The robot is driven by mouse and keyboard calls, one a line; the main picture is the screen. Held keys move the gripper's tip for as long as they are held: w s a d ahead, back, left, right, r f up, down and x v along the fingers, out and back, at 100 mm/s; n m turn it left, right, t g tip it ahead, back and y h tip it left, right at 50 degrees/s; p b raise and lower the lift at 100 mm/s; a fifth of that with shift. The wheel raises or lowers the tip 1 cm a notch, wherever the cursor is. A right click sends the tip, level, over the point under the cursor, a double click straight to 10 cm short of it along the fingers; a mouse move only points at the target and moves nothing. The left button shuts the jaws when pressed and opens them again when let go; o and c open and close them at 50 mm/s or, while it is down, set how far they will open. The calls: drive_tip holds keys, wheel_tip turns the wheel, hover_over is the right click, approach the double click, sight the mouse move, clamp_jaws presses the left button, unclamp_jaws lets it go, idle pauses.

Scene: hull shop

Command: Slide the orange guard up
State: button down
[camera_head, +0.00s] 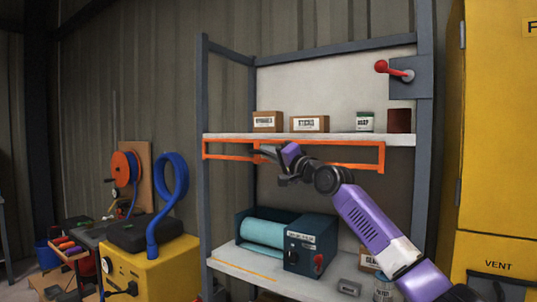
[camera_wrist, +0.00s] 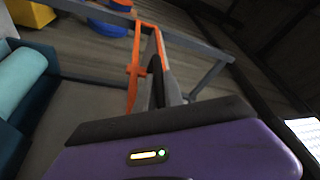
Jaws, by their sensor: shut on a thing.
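The orange guard (camera_head: 345,167) is a long open frame across the front of the shelf unit, just below the upper shelf. The fingertips are partly hidden by the gripper body, so the exact grip is hard to see. My purple arm reaches in from the lower right and covers part of the guard.
The upper shelf (camera_head: 240,138) carries boxes and cans. A teal roller machine (camera_head: 290,243) stands on the lower shelf. A red-knobbed lever (camera_head: 390,70) is at the upper right. A yellow cabinet (camera_head: 495,130) stands right; a yellow machine (camera_head: 165,270) with a blue hose stands left.

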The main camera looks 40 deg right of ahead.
wheel_tip(320, 180, up, 10)
drive_tip(key=p, duration=0.5)
drive_tip(key=shift+s+f, duration=0.1)
drive_tip(key=shift+f, duration=0.1)
drive_tip(key=shift+r, duration=0.1)
drive_tip(key=c, duration=1.5)
unclamp_jaws()
drive_tip(key=shift+o, duration=0.2)
drive_tip(key=shift+s+f, duration=0.35)
drive_tip(key=b+v, duration=0.2)
drive_tip(key=v, duration=0.5)
drive_tip(key=shift+d+r, duration=0.1)
